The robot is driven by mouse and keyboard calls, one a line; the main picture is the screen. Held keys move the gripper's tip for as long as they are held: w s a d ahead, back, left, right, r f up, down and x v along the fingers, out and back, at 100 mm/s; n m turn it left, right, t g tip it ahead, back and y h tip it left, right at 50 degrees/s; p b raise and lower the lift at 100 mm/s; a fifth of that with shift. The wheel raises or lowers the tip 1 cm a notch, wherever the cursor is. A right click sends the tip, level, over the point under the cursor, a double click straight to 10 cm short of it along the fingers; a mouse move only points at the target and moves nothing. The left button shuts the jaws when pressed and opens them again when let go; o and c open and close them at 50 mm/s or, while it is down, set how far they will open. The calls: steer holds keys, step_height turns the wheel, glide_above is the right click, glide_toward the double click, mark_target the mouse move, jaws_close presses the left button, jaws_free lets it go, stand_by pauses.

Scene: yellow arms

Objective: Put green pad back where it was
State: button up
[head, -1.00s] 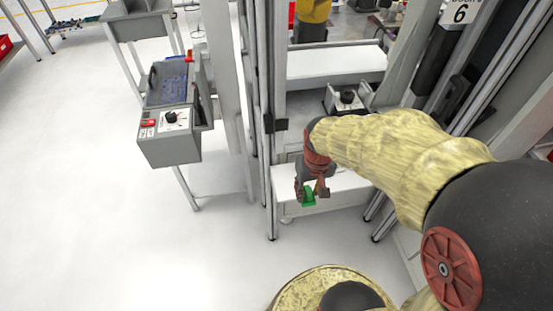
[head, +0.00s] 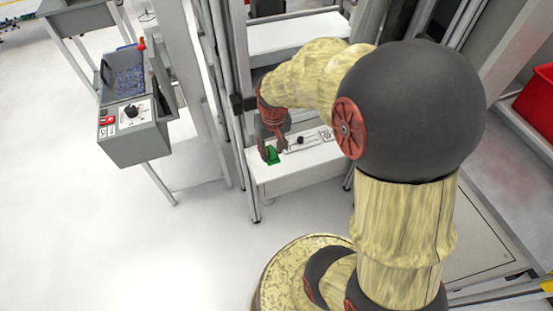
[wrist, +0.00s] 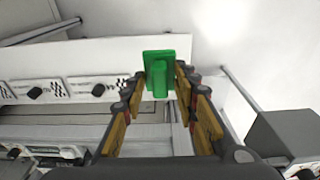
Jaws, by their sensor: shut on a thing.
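The green pad (wrist: 160,58) shows in the wrist view between the tips of my gripper (wrist: 162,78). It has a flat plate with a narrower block that the fingers are shut on. In the head view the small green pad (head: 272,155) is at the tips of my gripper (head: 273,152), over the left end of a white bench top (head: 300,165). I cannot tell whether the pad touches the bench. My fingers hide part of the pad.
A panel with a black knob (head: 300,140) is on the bench, right of my gripper. A grey control box (head: 135,130) stands to the left beyond metal posts (head: 232,120). A red bin (head: 538,98) is at the far right. Open floor lies in front.

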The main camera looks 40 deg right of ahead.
steer(key=w+f+b, duration=0.1)
steer(key=w+f, duration=0.1)
steer(key=w+d+f+b, duration=0.1)
steer(key=w+f, duration=0.1)
steer(key=f, duration=0.1)
steer(key=w+f+b, duration=0.1)
steer(key=w+f, duration=0.1)
steer(key=f, duration=0.1)
steer(key=shift+w+d+f, duration=0.1)
steer(key=shift+w+d, duration=0.1)
steer(key=shift+w+f, duration=0.1)
steer(key=shift+f, duration=0.5)
steer(key=o, duration=0.8)
steer(key=shift+f, duration=0.1)
steer(key=o, duration=0.3)
